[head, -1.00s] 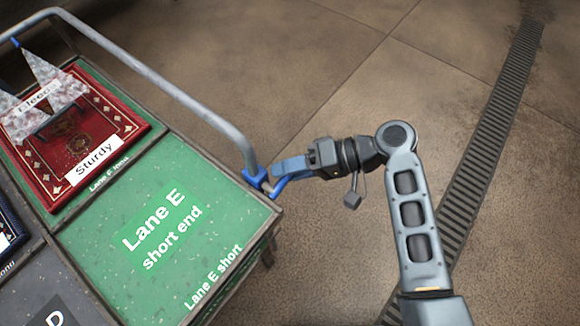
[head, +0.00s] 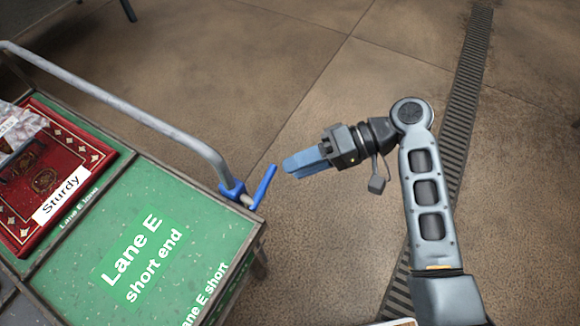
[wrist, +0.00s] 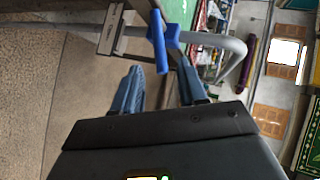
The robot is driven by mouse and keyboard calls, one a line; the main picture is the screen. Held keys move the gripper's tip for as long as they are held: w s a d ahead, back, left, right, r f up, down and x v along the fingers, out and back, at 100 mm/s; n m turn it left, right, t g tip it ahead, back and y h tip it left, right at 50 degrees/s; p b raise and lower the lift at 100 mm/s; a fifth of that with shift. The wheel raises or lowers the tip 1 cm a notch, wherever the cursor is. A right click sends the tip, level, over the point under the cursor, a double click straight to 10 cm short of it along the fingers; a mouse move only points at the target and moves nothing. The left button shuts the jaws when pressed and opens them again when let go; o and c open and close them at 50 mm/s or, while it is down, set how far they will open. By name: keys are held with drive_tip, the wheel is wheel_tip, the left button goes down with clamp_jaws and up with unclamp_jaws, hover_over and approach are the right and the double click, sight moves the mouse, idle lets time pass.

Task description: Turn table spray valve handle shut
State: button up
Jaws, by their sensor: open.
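The blue valve handle (head: 264,187) is a straight lever at the lower end of the grey spray pipe (head: 150,119), by the table's near right corner. It angles up and to the right, away from the pipe. In the wrist view the handle (wrist: 160,45) appears between and beyond my fingers. My gripper (head: 290,166), with blue fingers, is open and empty just right of the handle, with a small visible gap. In the wrist view my gripper (wrist: 160,82) has its fingers spread apart.
A drain grate (head: 465,100) runs along the floor behind my arm. The brown floor (head: 300,70) beyond the pipe is clear.

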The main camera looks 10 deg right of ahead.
drive_tip(key=shift+c, duration=0.3)
drive_tip(key=shift+s+f, duration=0.1)
drive_tip(key=shift+f, duration=0.2)
drive_tip(key=shift+c, duration=0.8)
drive_tip(key=f+m+y+b, duration=0.2)
drive_tip(key=b, duration=0.1)
drive_tip(key=s+f+m+t+y+b, duration=0.1)
drive_tip(key=f+m+b, duration=0.1)
drive_tip(key=f+m, duration=0.1)
drive_tip(key=s+f+m+y+b, duration=0.1)
drive_tip(key=f+m+y+b, duration=0.1)
drive_tip(key=f+b, duration=0.1)
drive_tip(key=shift+s+d+f+t+y+b, duration=0.15)
drive_tip(key=shift+d+t+y+b, duration=0.15)
clamp_jaws()
drive_tip(key=d+f+m+t+y+b, duration=0.35)
drive_tip(key=f+m+t+b, duration=0.35)
drive_tip(key=m, duration=0.4)
drive_tip(key=w+a+r+m+t+p, duration=0.1)
drive_tip(key=a+r+p, duration=0.3)
drive_tip(key=a+r, duration=0.4)
drive_tip(key=shift+w+r+m+t+p, duration=0.4)
drive_tip(key=shift+w+r, duration=0.15)
drive_tip(key=shift+r, duration=0.4)
